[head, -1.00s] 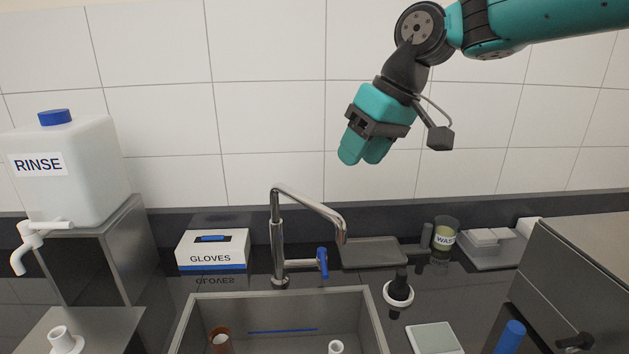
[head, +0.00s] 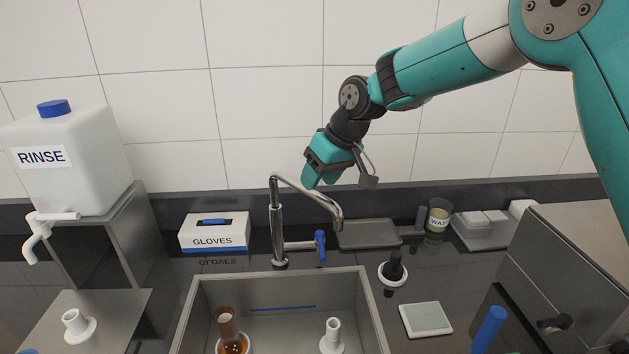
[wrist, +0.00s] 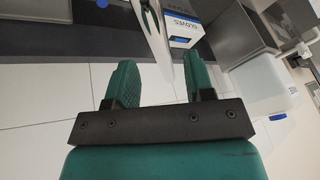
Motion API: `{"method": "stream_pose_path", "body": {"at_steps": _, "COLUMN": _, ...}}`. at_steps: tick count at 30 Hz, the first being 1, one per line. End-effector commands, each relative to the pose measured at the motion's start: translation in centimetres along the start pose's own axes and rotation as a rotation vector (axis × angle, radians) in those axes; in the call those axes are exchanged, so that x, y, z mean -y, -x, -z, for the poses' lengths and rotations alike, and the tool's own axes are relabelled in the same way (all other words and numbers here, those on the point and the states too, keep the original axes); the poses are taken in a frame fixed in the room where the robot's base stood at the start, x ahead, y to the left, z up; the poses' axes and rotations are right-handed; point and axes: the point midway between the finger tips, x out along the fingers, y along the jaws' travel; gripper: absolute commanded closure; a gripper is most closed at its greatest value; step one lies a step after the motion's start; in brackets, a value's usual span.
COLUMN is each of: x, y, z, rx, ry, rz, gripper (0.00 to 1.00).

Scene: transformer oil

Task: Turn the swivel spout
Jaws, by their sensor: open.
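The chrome swivel spout (head: 311,193) rises from the faucet post behind the sink and slopes down to the right, ending in a downturned tip. My gripper (head: 313,180) is open just above and behind the sloping part of the spout. In the wrist view my two green fingers (wrist: 159,78) are apart, and the chrome spout (wrist: 156,40) runs into the gap between them, nearer the right finger. I cannot tell whether a finger touches it. The faucet has a blue lever (head: 320,245) low on its right side.
The sink (head: 372,310) lies below, holding a brown vessel (head: 227,325) and a white fitting (head: 331,338). A glove box (head: 214,232) stands left of the faucet, a grey tray (head: 368,234) right. The tiled wall is close behind. A RINSE tank (head: 75,165) stands far left.

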Motion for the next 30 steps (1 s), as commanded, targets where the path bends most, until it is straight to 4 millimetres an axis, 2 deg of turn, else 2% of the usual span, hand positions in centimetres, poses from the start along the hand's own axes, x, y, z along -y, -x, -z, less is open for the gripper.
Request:
{"method": "stream_pose_path", "body": {"at_steps": 6, "x": 0.1, "y": -2.6, "z": 0.0, "rx": 0.002, "ry": 0.0, "rz": 0.001, "gripper": 0.52}}
{"method": "stream_pose_path", "body": {"at_steps": 17, "x": 0.0, "y": -3.3, "z": 0.0, "rx": -0.001, "ry": 0.0, "rz": 0.0, "gripper": 0.52}}
{"method": "stream_pose_path", "body": {"at_steps": 20, "x": 0.0, "y": -3.3, "z": 0.0, "rx": -0.001, "ry": 0.0, "rz": 0.0, "gripper": 0.7}}
{"method": "stream_pose_path", "body": {"at_steps": 24, "x": 0.0, "y": -3.3, "z": 0.0, "rx": 0.0, "ry": 0.0, "rz": 0.0, "gripper": 1.0}}
{"method": "stream_pose_path", "body": {"at_steps": 30, "x": 0.1, "y": -3.3, "z": 0.0, "rx": -0.001, "ry": -0.002, "rz": -0.001, "gripper": 1.0}}
